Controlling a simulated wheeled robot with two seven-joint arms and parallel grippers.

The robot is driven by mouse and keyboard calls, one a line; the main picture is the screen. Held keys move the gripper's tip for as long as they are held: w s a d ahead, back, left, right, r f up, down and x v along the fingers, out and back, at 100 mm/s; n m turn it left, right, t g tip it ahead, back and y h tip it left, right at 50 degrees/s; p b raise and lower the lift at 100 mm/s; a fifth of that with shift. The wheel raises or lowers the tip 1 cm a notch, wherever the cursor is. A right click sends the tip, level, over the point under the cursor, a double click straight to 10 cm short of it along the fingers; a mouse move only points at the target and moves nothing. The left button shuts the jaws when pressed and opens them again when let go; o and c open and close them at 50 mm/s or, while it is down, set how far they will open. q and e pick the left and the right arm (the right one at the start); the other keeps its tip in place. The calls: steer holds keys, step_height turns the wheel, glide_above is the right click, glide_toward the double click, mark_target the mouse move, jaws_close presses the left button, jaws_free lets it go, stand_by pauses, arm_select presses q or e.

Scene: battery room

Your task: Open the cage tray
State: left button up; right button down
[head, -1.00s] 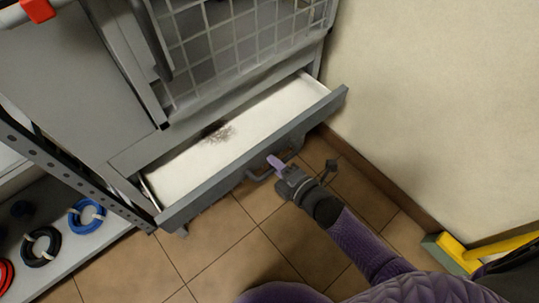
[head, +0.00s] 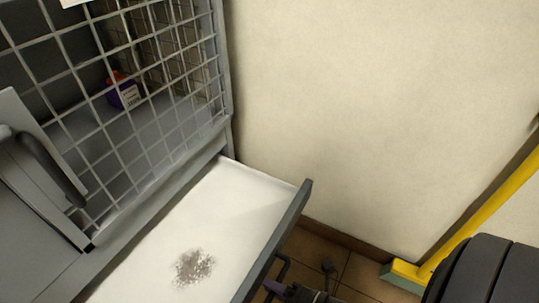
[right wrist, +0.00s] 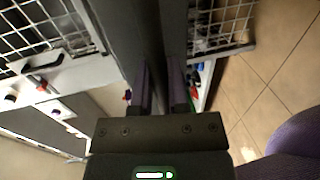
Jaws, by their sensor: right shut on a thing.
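The cage tray (head: 225,205) is a white-floored drawer with a grey front, pulled out from under the wire cage (head: 140,140). A speckled grey patch of debris lies on its floor. The tray's dark bar handle (head: 282,268) shows at the bottom edge in the head view. My right gripper (head: 272,287) is at this handle, shut on it, and mostly cut off by the picture's edge. In the right wrist view its purple-sided fingers (right wrist: 161,85) stand either side of a dark bar. My left gripper is not in view.
A purple and white box (head: 127,96) with a red top sits inside the cage. A plain wall (head: 370,110) stands close on the right of the tray. A yellow bar (head: 480,215) with a grey-green foot leans there. Some tiled floor shows in front.

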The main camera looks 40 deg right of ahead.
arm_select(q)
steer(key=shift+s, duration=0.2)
arm_select(e)
steer(key=c, duration=0.6)
jaws_free()
steer(key=shift+s+d+r, duration=0.1)
steer(key=shift+s+d, duration=0.05)
steer(key=shift+s, duration=0.15)
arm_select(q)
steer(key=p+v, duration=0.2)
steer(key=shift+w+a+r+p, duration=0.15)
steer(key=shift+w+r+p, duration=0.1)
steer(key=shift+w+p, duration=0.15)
arm_select(e)
steer(key=v, duration=0.9)
steer(key=shift+s, duration=0.15)
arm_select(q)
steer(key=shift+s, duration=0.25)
